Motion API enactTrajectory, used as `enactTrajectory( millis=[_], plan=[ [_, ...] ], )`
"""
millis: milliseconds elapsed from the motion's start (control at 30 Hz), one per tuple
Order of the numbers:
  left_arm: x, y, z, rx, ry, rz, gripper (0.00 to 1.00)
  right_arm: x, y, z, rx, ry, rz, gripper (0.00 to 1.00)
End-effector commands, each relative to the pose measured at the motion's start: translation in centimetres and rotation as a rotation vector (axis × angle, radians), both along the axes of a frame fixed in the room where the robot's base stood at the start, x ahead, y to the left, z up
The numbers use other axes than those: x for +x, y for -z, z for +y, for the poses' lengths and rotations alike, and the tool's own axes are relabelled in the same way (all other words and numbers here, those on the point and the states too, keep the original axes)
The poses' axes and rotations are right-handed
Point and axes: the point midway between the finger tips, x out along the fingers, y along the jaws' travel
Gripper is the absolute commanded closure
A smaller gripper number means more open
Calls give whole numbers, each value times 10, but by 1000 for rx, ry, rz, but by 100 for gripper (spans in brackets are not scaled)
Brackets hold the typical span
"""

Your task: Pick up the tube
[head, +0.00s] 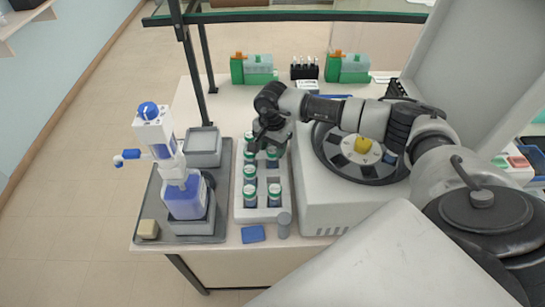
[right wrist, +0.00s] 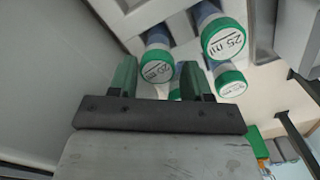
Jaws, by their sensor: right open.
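Several tubes with green-and-white caps stand upright in a white rack (head: 262,214) in the head view. Two front tubes, the left one (head: 249,195) and the right one (head: 274,195), show clearly. My right gripper (head: 270,147) is over the back part of the rack, pointing down, and partly hides tubes there. In the right wrist view its green fingers (right wrist: 158,75) are apart. A cap marked 20 ml (right wrist: 157,66) shows near the gap between them; contact cannot be told. A cap marked 25 ml (right wrist: 223,38) is beyond the right finger. My left gripper is not in view.
Right of the rack is a centrifuge-like machine (head: 322,208) with a round rotor. Left is a grey tray (head: 146,205) with a blue-liquid dispenser bottle (head: 186,198). A blue pad (head: 253,234) and grey cylinder (head: 284,226) sit in front. Green boxes (head: 254,70) stand behind.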

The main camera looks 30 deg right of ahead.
Motion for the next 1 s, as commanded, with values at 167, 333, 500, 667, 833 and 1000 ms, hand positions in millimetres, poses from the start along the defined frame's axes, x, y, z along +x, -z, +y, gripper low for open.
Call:
enactTrajectory(
  millis=[167, 333, 500, 667, 833, 1000],
  plan=[
    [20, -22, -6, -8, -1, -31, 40, -4, 24, 1, 0, 0, 4, 51],
    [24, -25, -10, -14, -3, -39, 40, -3, 40, 1, 0, 0, 1, 51],
    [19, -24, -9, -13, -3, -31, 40, -3, 41, 1, 0, 0, 0, 51],
    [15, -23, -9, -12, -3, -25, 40, -3, 41, 1, 0, 0, 0, 68],
    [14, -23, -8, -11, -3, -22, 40, -3, 41, 0, 0, 0, 0, 88],
    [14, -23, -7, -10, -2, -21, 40, -3, 40, 0, 0, 0, 0, 88]
  ],
)
